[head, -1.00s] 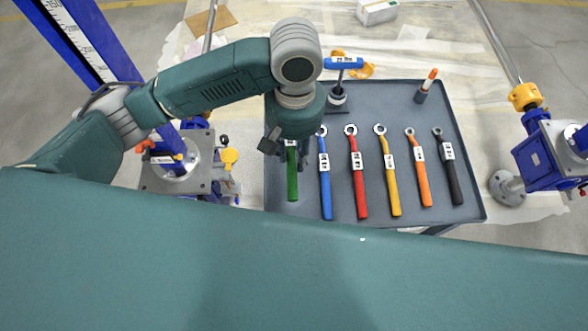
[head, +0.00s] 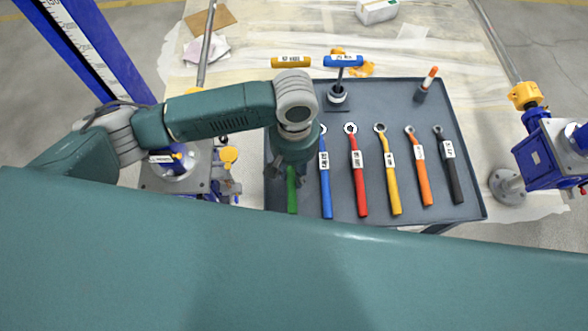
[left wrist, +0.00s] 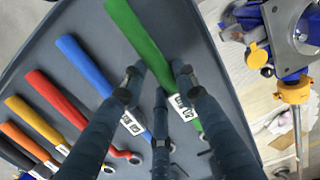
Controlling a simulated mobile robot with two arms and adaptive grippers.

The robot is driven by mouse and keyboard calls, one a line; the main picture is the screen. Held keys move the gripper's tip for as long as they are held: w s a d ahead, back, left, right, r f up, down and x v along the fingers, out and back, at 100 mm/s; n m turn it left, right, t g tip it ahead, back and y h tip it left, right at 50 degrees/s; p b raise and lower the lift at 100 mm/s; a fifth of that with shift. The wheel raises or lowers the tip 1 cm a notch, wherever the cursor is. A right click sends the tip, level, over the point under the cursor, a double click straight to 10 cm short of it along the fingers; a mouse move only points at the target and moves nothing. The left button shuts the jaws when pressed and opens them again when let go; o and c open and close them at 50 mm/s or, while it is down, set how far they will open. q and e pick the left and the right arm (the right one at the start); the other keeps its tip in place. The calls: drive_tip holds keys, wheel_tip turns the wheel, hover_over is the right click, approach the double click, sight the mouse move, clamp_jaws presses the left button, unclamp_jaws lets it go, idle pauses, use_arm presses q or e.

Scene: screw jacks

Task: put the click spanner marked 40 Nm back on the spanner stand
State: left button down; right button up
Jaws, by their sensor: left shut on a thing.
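A green-handled spanner (head: 292,196) with a white label is at the left end of a row of spanners on a dark grey tray table (head: 385,90). My left gripper (head: 289,168) points down at it and is shut on it. In the left wrist view the green handle (left wrist: 140,35) passes between the fingers (left wrist: 160,78), with its label beside them. The label is too small to read surely as 40 Nm. Whether the spanner touches the tray is unclear. A round holder (head: 337,96) under a blue T-handle (head: 343,60) stands at the back; I cannot tell whether it is the stand. My right gripper is out of view.
Blue (head: 325,185), red (head: 358,180), yellow (head: 390,175), orange (head: 420,175) and black (head: 449,170) spanners lie to the right. A yellow T-handle (head: 291,62) shows behind my arm. Blue jacks (head: 550,160) flank the table.

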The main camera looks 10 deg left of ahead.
sight(294, 171)
use_arm(q)
drive_tip(key=c, duration=1.3)
unclamp_jaws()
drive_tip(key=shift+c, duration=0.2)
wheel_tip(294, 171, up, 12)
drive_tip(key=shift+w, duration=0.35)
drive_tip(key=shift+s, duration=0.1)
